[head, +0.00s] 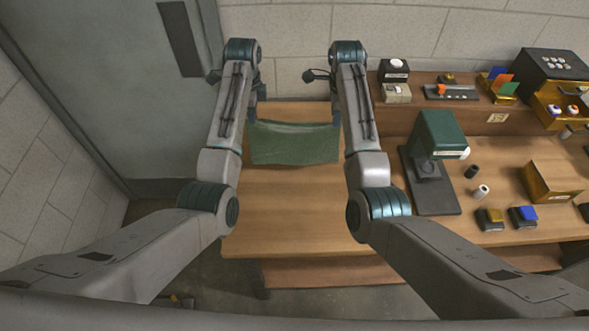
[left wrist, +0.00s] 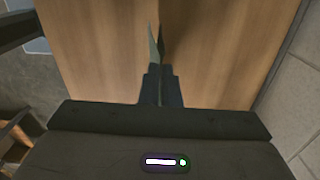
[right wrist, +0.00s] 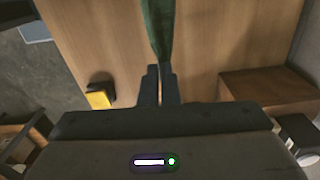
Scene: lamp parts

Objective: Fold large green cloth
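The green cloth (head: 294,144) is stretched between my two grippers in the head view, its top edge sagging slightly in the middle. It appears to hang above the wooden table, seen nearly edge-on in the left wrist view (left wrist: 154,48) and right wrist view (right wrist: 158,30). My left gripper (head: 251,116) is shut on its upper left corner. My right gripper (head: 337,116) is shut on its upper right corner. The arms partly hide both grippers in the head view. The fingers show closed together in the left wrist view (left wrist: 160,70) and right wrist view (right wrist: 160,72).
The wooden table (head: 290,215) is bare in front of the cloth. To the right stand a green lamp (head: 440,133) on a dark base, small cylinders, a gold box (head: 552,183) and small blocks. A raised wooden shelf (head: 400,122) with parts runs along the back right.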

